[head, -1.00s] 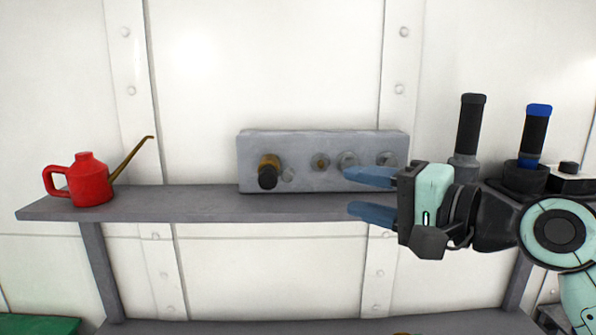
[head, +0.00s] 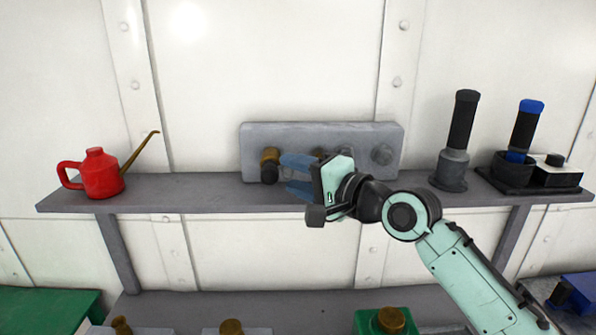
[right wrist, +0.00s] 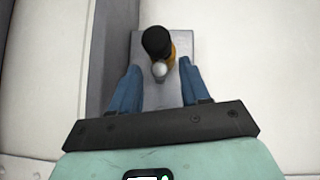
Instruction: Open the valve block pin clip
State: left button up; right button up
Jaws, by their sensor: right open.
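The valve block (head: 392,140) is a grey slab standing on the upper shelf against the wall. At its left end is a brass fitting (head: 269,155) with a black knob (head: 269,173); I cannot tell whether this is the pin clip. My right gripper (head: 284,176) is open in front of the block, its blue fingers pointing left toward the knob. In the right wrist view the black knob (right wrist: 157,41) lies ahead, between the lines of the two fingers, with a round grey stud (right wrist: 159,69) nearer. The fingers appear empty. The gripper hides part of the block's middle. My left gripper is out of view.
The grey shelf (head: 190,186) also holds a red oil can (head: 101,174) at left, a black-handled tool in a grey holder (head: 452,170), and a blue-topped tool (head: 527,128) in a black stand at right. Brass-topped items sit below. The shelf between can and block is clear.

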grip_shut()
jog(key=shift+r+n+g+h+p, duration=0.25)
jog(key=shift+n+h+p, duration=0.2)
jog(key=shift+p, duration=0.6)
jog(key=shift+f, duration=0.15)
grip_release()
jog(key=shift+d, duration=0.1)
